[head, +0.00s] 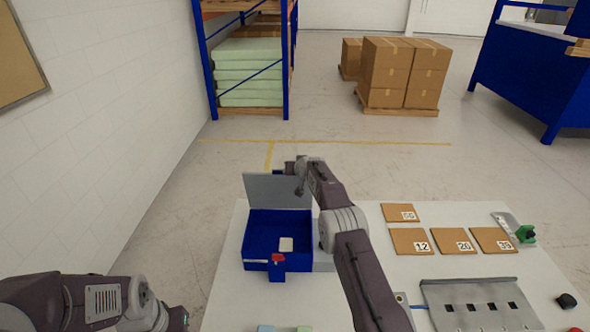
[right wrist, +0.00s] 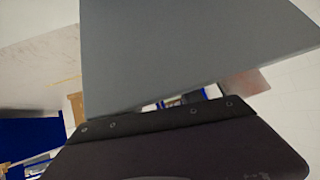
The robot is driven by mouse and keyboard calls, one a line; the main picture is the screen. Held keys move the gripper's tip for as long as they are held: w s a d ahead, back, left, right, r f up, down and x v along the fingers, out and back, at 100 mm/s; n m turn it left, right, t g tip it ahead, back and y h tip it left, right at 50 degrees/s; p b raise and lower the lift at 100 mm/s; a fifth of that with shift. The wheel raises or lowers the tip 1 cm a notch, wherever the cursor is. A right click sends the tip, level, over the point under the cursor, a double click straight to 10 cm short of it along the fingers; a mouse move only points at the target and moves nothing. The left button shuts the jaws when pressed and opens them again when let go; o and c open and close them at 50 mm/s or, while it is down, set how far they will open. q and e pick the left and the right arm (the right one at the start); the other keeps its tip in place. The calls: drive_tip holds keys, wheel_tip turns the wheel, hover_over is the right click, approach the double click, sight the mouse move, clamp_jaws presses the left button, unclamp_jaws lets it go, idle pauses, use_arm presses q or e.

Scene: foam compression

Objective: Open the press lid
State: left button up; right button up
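The press is a blue box (head: 251,237) on the near table, and its inside shows. Its grey lid (head: 272,190) stands raised at the box's back edge. A small white piece (head: 286,244) lies inside, and a blue latch block with a red top (head: 277,262) is at the front. My right gripper (head: 299,186) is at the lid's right edge; whether it touches the lid is unclear. In the right wrist view the grey lid (right wrist: 200,45) fills the upper part, close beyond the dark gripper body (right wrist: 170,135); the finger gap is hidden.
Brown numbered pads (head: 411,241) lie on the white table (head: 375,222) right of the press. A green-handled tool (head: 525,234) is at the far right, and a grey slotted plate (head: 480,303) is nearer. My right forearm crosses the table beside the press.

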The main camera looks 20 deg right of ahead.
drive_tip(key=shift+s+f, duration=0.15)
drive_tip(key=shift+f, duration=0.2)
drive_tip(key=shift+s+r+b, duration=0.15)
drive_tip(key=shift+b, duration=0.45)
drive_tip(key=shift+s+r+b, duration=0.25)
drive_tip(key=shift+r+b, duration=0.05)
drive_tip(key=shift+b, duration=0.15)
drive_tip(key=b+v, duration=0.3)
drive_tip(key=v, duration=0.3)
drive_tip(key=shift+s+r, duration=0.15)
drive_tip(key=shift+r, duration=0.2)
drive_tip(key=shift+s+r, duration=0.5)
drive_tip(key=shift+s, duration=0.05)
